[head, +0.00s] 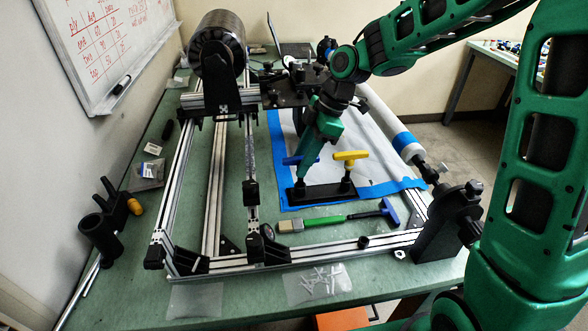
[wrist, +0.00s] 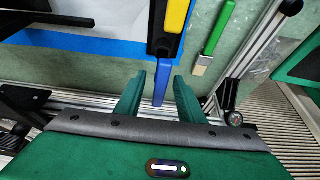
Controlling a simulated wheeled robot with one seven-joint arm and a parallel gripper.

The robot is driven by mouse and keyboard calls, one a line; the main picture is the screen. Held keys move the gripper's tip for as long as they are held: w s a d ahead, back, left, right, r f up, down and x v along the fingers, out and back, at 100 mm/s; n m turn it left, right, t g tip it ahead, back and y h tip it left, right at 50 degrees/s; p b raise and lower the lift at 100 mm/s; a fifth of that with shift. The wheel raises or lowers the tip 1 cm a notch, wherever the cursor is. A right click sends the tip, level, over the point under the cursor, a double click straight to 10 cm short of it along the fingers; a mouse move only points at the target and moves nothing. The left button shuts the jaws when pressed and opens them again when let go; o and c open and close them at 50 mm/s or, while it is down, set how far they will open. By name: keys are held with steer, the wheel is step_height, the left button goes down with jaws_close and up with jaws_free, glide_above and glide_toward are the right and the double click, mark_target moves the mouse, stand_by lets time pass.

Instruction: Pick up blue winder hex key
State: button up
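The blue hex key (head: 291,160) has a T-shaped handle and stands at the left end of a black holder (head: 322,193). A yellow-handled key (head: 350,156) stands at the holder's right end. In the wrist view, the blue handle (wrist: 161,82) runs between the two green fingers of my gripper (wrist: 159,82), with a gap on each side. My gripper is open. In the head view, my gripper (head: 303,172) is at the blue handle and covers part of it. Whether the fingers are level with the handle in depth is hard to tell.
A green-handled brush (head: 328,220) lies in front of the holder. Aluminium frame rails (head: 290,254) surround the area, with a dark spool (head: 216,42) behind left and a tube (head: 392,130) on the right. White sheet with blue tape (head: 286,203) lies beneath.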

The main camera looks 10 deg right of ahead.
steer(key=shift+a+f, duration=0.25)
steer(key=shift+f, duration=0.3)
jaws_close()
steer(key=shift+r, duration=0.15)
steer(key=shift+r, duration=0.65)
step_height(320, 180, up, 2)
steer(key=shift+r, duration=0.25)
steer(key=s+r, duration=0.7)
steer(key=s, duration=0.4)
steer(key=shift+s+a, duration=0.3)
steer(key=shift+a, duration=0.05)
steer(key=shift+d, duration=0.1)
